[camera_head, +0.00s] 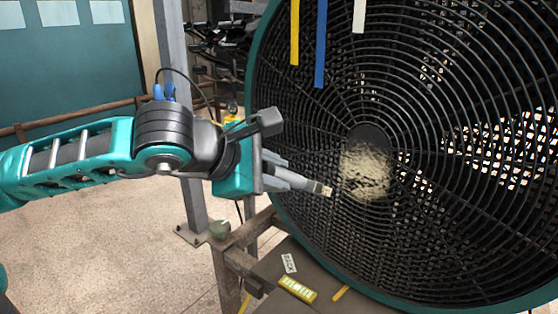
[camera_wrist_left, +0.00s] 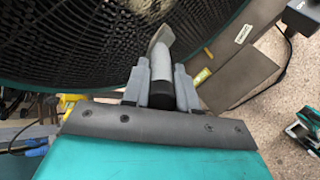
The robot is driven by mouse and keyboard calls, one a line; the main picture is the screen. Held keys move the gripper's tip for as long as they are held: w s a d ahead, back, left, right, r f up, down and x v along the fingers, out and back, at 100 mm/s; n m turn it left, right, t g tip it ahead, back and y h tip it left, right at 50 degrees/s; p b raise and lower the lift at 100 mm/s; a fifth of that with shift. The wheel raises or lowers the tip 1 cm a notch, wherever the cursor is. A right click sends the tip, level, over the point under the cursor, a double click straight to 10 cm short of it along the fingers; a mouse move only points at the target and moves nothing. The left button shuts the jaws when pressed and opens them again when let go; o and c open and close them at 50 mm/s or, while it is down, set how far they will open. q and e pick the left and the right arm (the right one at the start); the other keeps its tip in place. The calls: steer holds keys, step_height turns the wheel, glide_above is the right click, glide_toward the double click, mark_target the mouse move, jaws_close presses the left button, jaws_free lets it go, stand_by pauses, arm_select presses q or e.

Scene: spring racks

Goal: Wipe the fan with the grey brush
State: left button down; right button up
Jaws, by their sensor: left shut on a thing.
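The fan (camera_head: 470,215) is a large round black grille with a teal rim, filling the right of the head view. It also fills the upper left of the left wrist view (camera_wrist_left: 75,45). A tan dusty patch (camera_head: 366,172) lies on the grille just below its dark hub. My left gripper (camera_head: 290,178) is shut on the grey brush (camera_head: 322,189). The brush's pale tip points right, close to the patch's left edge; I cannot tell whether it touches the grille. In the left wrist view the brush (camera_wrist_left: 162,62) sits between both fingers. My right gripper is not in view.
Yellow, blue and white strips (camera_head: 320,45) hang before the fan's top. A grey post (camera_head: 175,110) stands behind my left arm. Below the fan are a wooden frame (camera_head: 240,240) and a dark surface with a white label (camera_head: 289,263) and a yellow item (camera_head: 297,288). Floor is open at left.

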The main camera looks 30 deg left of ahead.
arm_select(q)
steer(key=shift+w+r+p, duration=0.15)
steer(key=shift+w+p, duration=0.1)
steer(key=shift+p, duration=0.1)
steer(key=w+p, duration=0.3)
steer(key=shift+w+d, duration=0.2)
steer(key=shift+d, duration=0.2)
steer(key=shift+w+d+p, duration=0.2)
steer(key=shift+w+p, duration=0.3)
steer(key=shift+w, duration=0.45)
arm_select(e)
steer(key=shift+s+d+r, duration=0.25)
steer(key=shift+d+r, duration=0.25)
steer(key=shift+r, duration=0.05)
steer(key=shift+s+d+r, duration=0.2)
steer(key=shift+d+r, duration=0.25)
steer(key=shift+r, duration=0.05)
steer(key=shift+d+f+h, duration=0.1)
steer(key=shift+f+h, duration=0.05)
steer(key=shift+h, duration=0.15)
